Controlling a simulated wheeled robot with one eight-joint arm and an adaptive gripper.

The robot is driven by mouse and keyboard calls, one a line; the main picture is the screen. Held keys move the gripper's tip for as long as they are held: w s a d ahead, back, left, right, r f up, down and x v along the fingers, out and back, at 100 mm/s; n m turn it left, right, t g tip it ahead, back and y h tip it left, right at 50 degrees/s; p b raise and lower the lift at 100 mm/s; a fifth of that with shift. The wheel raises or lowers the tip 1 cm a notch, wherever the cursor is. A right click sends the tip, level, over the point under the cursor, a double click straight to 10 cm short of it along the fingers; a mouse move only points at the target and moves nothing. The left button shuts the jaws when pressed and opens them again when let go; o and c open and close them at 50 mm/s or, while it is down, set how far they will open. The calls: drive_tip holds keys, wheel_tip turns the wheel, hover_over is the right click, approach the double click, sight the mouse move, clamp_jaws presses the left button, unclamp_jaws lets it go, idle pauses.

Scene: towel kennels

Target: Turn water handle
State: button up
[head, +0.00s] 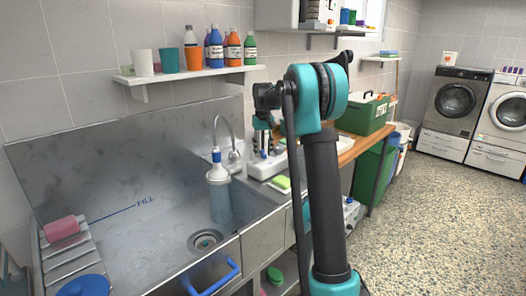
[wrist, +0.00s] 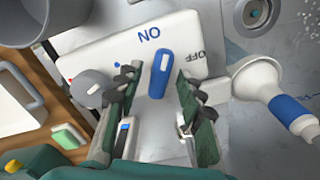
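A white panel (wrist: 105,57) with ON and OFF lettering carries a short blue handle (wrist: 158,72) in the wrist view. The handle points roughly along the line from ON toward my gripper. My gripper (wrist: 156,92) is open, with one dark green finger on each side of the handle; a gap shows on both sides and I see no contact. In the head view my gripper (head: 264,140) hangs above the white panel (head: 266,165) beside the sink; the arm partly hides it, and the blue handle cannot be made out there.
A grey round knob (wrist: 90,88) sits on the panel left of the handle. A white funnel-shaped piece with a blue band (wrist: 290,107) is at the right. The metal sink (head: 130,235) has a curved faucet (head: 226,125). A green case (head: 362,115) stands on the wooden counter.

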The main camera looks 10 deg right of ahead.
sight(263, 152)
wheel_tip(263, 152, up, 12)
idle(0.7)
